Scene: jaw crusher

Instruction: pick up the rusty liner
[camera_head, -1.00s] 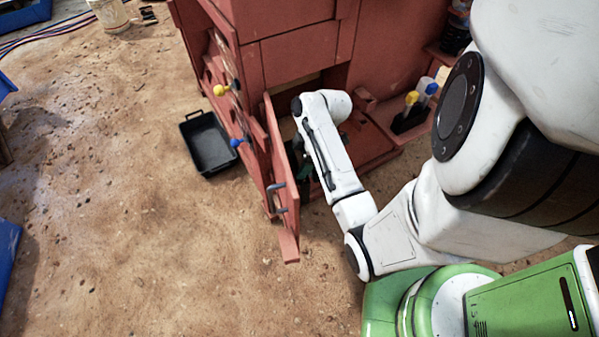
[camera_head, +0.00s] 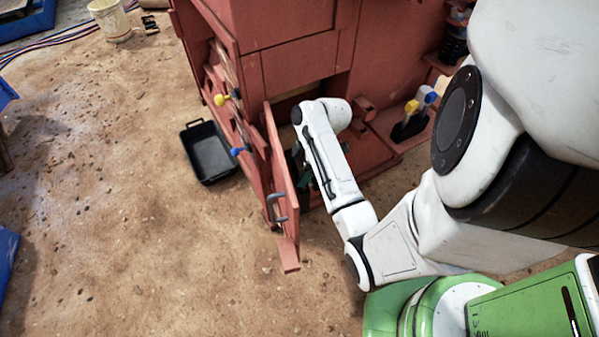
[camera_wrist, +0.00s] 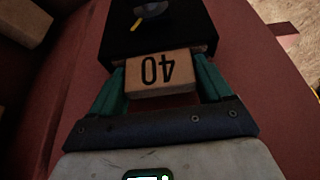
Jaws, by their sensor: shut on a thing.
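My gripper (camera_wrist: 161,78) shows in the wrist view with two green fingers, shut on a tan-brown block (camera_wrist: 160,82) marked "40", which reads upside down. A dark, square-edged piece (camera_wrist: 185,40) lies right beyond the block, with a brown edge where they meet. A round grey part with a yellow mark shows on it. I cannot tell whether the block and the dark piece are one thing, or which is the rusty liner. In the head view my arm reaches into the red crusher's opening, and the gripper is mostly hidden behind the red door (camera_head: 283,185).
The red crusher body (camera_head: 290,50) stands around my arm. The open door, with a grey handle (camera_head: 277,205), is close on the left. A black tray (camera_head: 208,152) lies on the ground left of it. Yellow- and blue-topped items (camera_head: 418,108) stand at the right.

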